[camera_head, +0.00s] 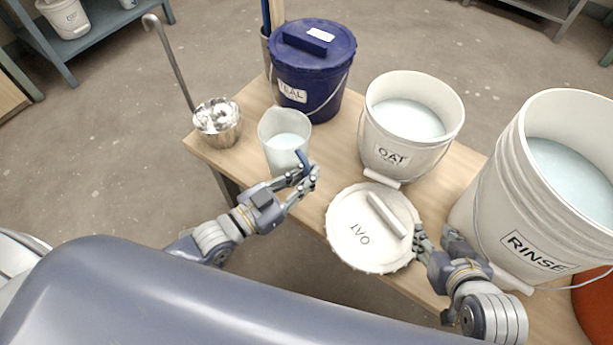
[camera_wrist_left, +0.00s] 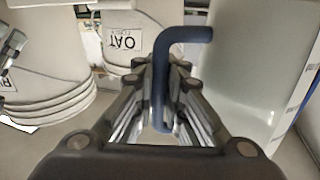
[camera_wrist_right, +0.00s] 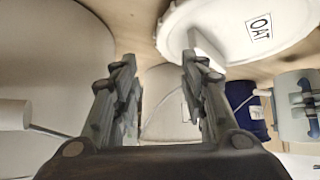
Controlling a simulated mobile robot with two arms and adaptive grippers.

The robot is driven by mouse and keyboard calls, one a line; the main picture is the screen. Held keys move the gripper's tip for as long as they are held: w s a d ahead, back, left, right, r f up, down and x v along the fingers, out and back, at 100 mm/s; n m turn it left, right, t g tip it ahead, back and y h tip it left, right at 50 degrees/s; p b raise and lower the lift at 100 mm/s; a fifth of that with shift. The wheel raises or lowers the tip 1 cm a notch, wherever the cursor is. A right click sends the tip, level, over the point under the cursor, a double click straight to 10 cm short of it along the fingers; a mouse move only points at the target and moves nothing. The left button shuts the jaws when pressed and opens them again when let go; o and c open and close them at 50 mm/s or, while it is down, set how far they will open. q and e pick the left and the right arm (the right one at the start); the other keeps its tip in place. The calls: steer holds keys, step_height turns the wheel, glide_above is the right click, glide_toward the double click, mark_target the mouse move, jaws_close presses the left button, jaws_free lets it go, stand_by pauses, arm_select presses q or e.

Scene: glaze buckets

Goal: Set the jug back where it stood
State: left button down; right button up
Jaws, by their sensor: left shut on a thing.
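The jug (camera_head: 284,132) is a translucent pale vessel with a blue handle and pale liquid inside. It is upright at the left front part of the table (camera_head: 336,143); I cannot tell whether its base touches the wood. My left gripper (camera_head: 302,174) is shut on the jug's handle, which the left wrist view shows between the fingers (camera_wrist_left: 160,75); the jug's wall (camera_wrist_left: 245,65) fills the right of that view. My right gripper (camera_head: 432,240) is open and empty beside the right edge of the white OAT lid (camera_head: 350,222); its fingers (camera_wrist_right: 155,75) are apart in the right wrist view.
A lidded blue TEAL bucket (camera_head: 308,75) stands behind the jug. A steel pot (camera_head: 218,128) is at the left corner. The open OAT bucket (camera_head: 385,160) and large RINSE bucket (camera_head: 500,215) stand to the right. Bare wood lies between the jug and the OAT bucket.

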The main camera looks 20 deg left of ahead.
steer(key=shift+w+a+r+t, duration=0.2)
steer(key=shift+w+r+t, duration=0.25)
steer(key=shift+w, duration=0.1)
steer(key=shift+w+a+r+t, duration=0.2)
steer(key=shift+w+r+t, duration=0.15)
steer(key=shift+w+r, duration=0.15)
arm_select(q)
steer(key=w+f+b, duration=0.2)
steer(key=f, duration=0.1)
steer(key=shift+w+a+f, duration=0.2)
steer(key=shift+a, duration=0.2)
arm_select(e)
steer(key=w+a+r+t+y, duration=0.2)
steer(key=w+r+t, duration=0.3)
steer(key=r, duration=0.3)
steer(key=shift+a+r, duration=0.25)
arm_select(q)
steer(key=shift+f, duration=0.15)
arm_select(e)
steer(key=shift+r, duration=0.1)
arm_select(q)
steer(key=c, duration=2.2)
jaws_free()
steer(key=shift+f, duration=0.15)
steer(key=o, duration=0.5)
steer(key=shift+s, duration=0.1)
steer(key=shift+o, duration=0.2)
arm_select(e)
steer(key=shift+r+t, duration=0.1)
steer(key=shift+t, duration=0.2)
